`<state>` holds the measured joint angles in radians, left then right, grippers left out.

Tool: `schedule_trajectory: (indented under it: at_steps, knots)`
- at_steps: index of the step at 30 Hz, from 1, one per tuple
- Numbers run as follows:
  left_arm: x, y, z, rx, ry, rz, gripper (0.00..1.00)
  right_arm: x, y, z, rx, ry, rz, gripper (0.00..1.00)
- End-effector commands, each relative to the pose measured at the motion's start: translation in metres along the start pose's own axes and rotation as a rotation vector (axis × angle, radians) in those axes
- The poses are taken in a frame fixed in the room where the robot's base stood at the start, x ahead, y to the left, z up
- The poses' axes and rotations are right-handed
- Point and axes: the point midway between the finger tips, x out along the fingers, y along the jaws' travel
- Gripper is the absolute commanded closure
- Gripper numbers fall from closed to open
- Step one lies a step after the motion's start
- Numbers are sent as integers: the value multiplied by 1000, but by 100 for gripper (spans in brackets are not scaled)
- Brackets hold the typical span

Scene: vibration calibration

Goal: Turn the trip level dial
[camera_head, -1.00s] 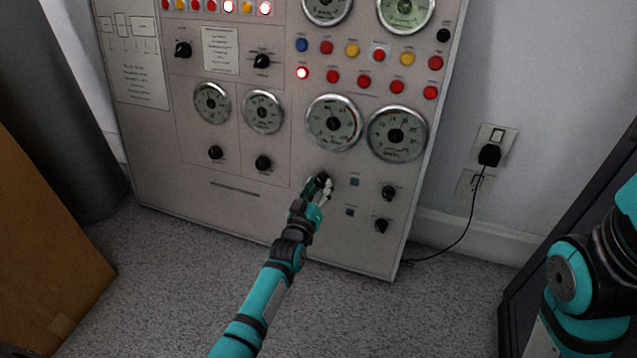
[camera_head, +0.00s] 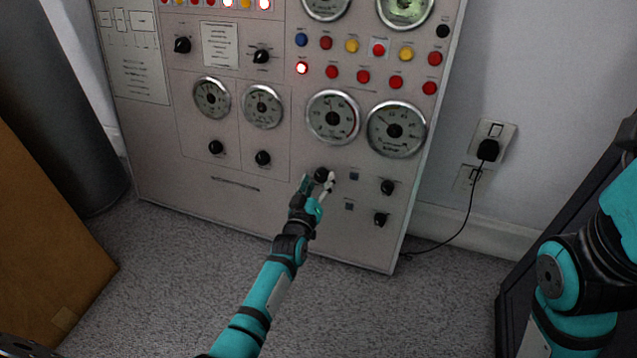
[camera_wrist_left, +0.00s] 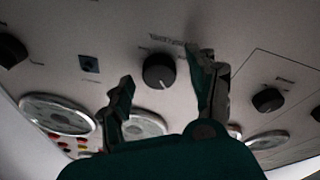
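A black round dial (camera_head: 321,174) sits low on the grey panel, below the large gauges; its label is too blurred to read, so I cannot confirm it is the trip level dial. My left gripper (camera_head: 319,184) is just in front of it, fingers spread to either side. In the left wrist view the dial (camera_wrist_left: 158,72) shows beyond and between the two open fingertips (camera_wrist_left: 162,72), apparently untouched. Its white pointer mark points to the lower right of that picture. My right arm shows at the right edge, its gripper out of view.
The panel (camera_head: 225,210) carries more black knobs, such as one (camera_head: 387,187) to the right, small square buttons (camera_head: 354,176), gauges (camera_head: 333,118) and coloured lights. A plugged-in cable (camera_head: 470,215) hangs at right. Carpet (camera_head: 170,280) lies in front.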

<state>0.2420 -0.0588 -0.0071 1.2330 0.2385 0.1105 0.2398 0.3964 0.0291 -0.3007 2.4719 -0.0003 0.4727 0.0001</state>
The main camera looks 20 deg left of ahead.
Motion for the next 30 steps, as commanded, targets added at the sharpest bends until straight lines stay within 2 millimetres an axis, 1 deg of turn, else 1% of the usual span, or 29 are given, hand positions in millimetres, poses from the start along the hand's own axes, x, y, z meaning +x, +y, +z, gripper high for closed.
schedule_trajectory:
  at_steps: [6,10,14,18,21,24,27,30]
  knots:
    - [-1,0,0,0,-1,1,41,1,0,0,-1,2,0,60]
    - [-10,0,1,0,-1,0,41,1,0,0,-1,2,0,60]
    - [-33,0,2,-1,-2,-1,41,1,0,0,-1,1,0,60]
    - [-64,-1,2,0,-3,-1,41,0,0,0,-1,1,0,60]
    - [-85,0,2,0,-3,-1,41,0,0,0,-1,1,0,60]
    - [-101,0,1,0,-2,-1,41,0,0,0,-1,1,0,60]
    - [-113,0,1,0,-2,0,41,0,0,0,-1,1,0,60]
    - [-118,0,0,0,-1,0,41,0,0,0,-1,1,0,60]
